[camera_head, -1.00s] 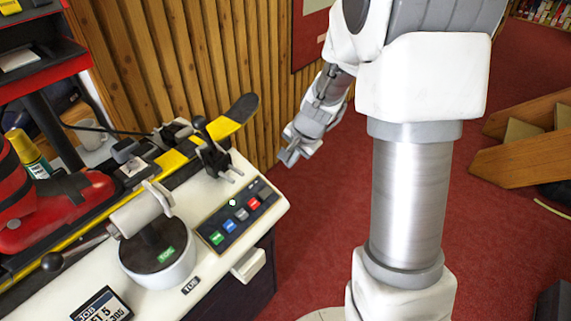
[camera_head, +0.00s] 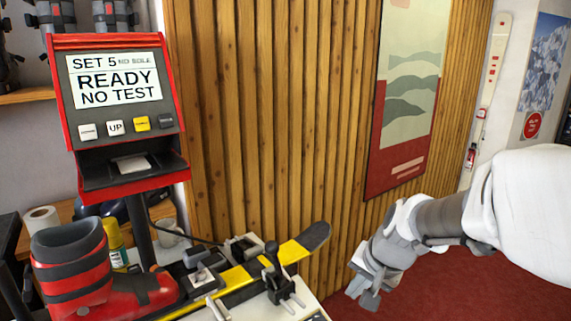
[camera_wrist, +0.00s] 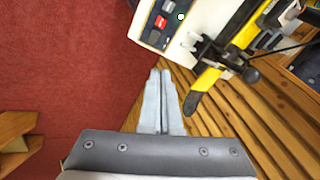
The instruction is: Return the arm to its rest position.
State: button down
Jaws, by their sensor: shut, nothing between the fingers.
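My gripper (camera_head: 362,291) hangs at the end of my folded arm, to the right of the bench, over the red floor in the head view. In the wrist view the fingers of my gripper (camera_wrist: 160,75) lie together, with nothing between them. The gripper is apart from the bench (camera_wrist: 160,40) and from the yellow and black ski (camera_wrist: 207,77), which show ahead of and to the right of the fingers.
A red-framed display (camera_head: 118,90) reads "SET 5", "NO SOLE", "READY NO TEST". A red boot (camera_head: 75,270) stands by the ski (camera_head: 292,252) on the bench. A slatted wood wall (camera_head: 270,120) stands behind.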

jog(key=s+r+n+h+p, duration=0.1)
jog(key=s+r+n, duration=0.2)
jog(key=s+r, duration=0.2)
jog(key=s+r+n+t+p, duration=0.1)
jog(key=s+r+n, duration=0.2)
jog(key=s, duration=0.9)
jog(key=shift+s+r+n+h, duration=0.15)
jog(key=shift+r+n+h, duration=0.2)
jog(key=shift+r, duration=0.6)
jog(key=shift+a, duration=0.15)
